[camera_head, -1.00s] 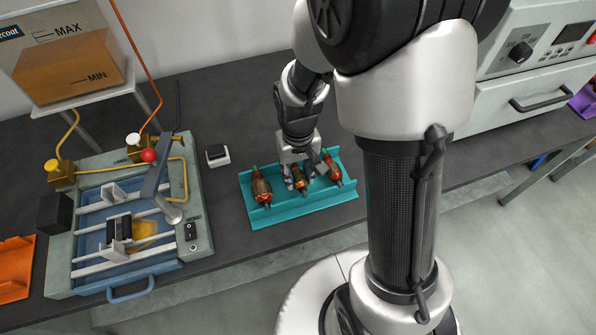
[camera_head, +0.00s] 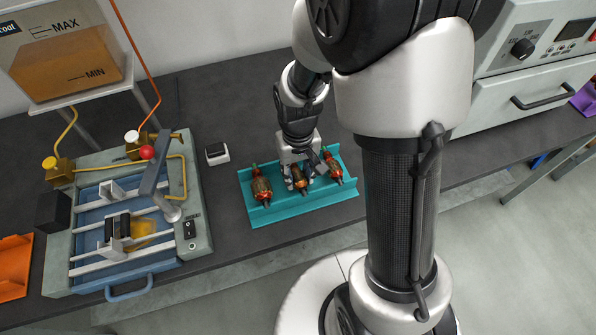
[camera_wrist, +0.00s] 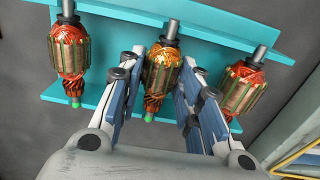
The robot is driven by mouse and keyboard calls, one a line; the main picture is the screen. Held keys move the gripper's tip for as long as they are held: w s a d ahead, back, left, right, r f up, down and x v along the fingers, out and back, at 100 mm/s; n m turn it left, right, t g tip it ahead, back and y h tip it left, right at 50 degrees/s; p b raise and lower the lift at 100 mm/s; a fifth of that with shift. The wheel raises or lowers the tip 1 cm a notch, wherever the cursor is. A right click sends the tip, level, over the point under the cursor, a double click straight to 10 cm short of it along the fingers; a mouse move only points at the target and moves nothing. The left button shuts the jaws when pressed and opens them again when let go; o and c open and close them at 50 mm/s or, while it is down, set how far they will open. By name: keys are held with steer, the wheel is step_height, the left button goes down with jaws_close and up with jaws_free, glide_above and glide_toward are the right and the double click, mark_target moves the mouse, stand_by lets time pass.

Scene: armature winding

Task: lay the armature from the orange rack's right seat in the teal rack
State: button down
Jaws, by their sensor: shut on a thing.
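The teal rack (camera_head: 262,217) stands on the dark bench, with one armature at its left, one in the middle and one at its right in the head view. My gripper (camera_head: 298,180) is down at the rack, shut on the middle armature (camera_wrist: 160,75), with one finger on each side of it in the wrist view. The middle armature lies at the rack between its two neighbours; whether it bears fully on the seat cannot be told. The other armatures (camera_wrist: 70,50) (camera_wrist: 240,88) lie apart from the fingers. The orange rack (camera_head: 14,268) is cut off at the left edge; its seats are out of view.
A trickle station (camera_head: 60,245) with a blue tray and a red-knobbed lever stands left of the teal rack. A small switch box (camera_head: 217,153) sits behind the rack. An oven-like cabinet (camera_head: 530,90) stands at the right. The bench between station and rack is clear.

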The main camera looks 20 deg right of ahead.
steer(key=c, duration=1.1)
jaws_free()
steer(key=shift+o, duration=0.2)
step_height(320, 180, up, 12)
steer(key=shift+r, duration=0.1)
steer(key=s+r+t, duration=0.4)
steer(key=s+r, duration=0.6)
steer(key=s, duration=0.5)
steer(key=shift+r+t, duration=0.2)
steer(key=shift+t, duration=0.1)
